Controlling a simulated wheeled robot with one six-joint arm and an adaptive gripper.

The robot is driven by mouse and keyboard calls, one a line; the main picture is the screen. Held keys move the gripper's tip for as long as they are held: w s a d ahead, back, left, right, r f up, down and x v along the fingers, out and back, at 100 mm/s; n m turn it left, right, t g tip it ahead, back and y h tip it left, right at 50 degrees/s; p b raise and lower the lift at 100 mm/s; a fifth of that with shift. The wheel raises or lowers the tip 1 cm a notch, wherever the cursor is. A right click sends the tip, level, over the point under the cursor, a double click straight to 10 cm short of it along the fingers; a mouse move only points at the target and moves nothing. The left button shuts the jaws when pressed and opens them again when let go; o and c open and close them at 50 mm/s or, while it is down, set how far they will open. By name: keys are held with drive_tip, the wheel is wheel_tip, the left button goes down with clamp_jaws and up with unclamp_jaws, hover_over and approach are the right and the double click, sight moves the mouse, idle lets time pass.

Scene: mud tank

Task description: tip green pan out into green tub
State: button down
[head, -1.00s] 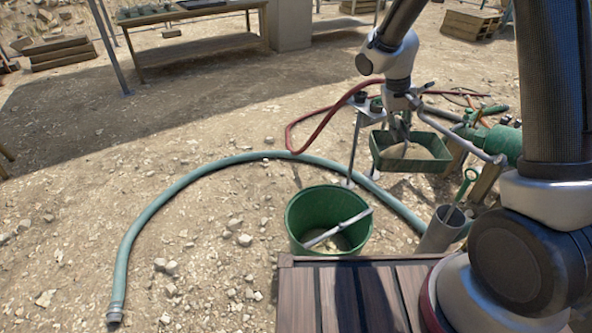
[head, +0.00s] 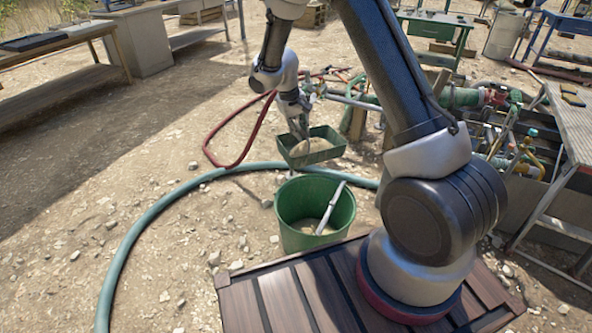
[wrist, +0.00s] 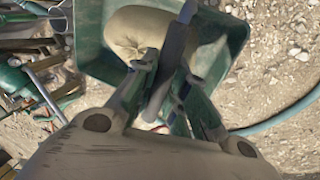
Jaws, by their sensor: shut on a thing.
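The green pan (head: 329,139) is a rectangular tray with a pale sandy heap (head: 310,147) in it. The green tub (head: 296,235) stands on the ground in front of my deck, below and nearer than the pan. A pale bar (head: 329,208) leans inside the tub.
A teal hose (head: 135,240) curves over the stony ground around the tub. Pipes and valves (head: 510,140) and a bench (head: 585,125) crowd the right. Open ground lies left.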

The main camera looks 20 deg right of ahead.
sight(296, 145)
drive_tip(key=shift+n, duration=0.8)
drive_tip(key=w+f, duration=0.2)
drive_tip(key=f, duration=0.2)
drive_tip(key=w+d+f, duration=0.1)
drive_tip(key=w+f, duration=0.2)
drive_tip(key=f, duration=0.1)
drive_tip(key=w+f, duration=0.3)
drive_tip(key=f, duration=0.1)
drive_tip(key=shift+d, duration=0.15)
drive_tip(key=w+d+f+n, duration=0.1)
drive_tip(key=w+f, duration=0.1)
drive_tip(key=f, duration=0.6)
drive_tip(key=w+d+f+n, duration=0.1)
drive_tip(key=w+d+f, duration=0.1)
drive_tip(key=f, duration=0.5)
drive_tip(key=shift+w+f+t, duration=0.2)
drive_tip(key=shift+f+t, duration=0.2)
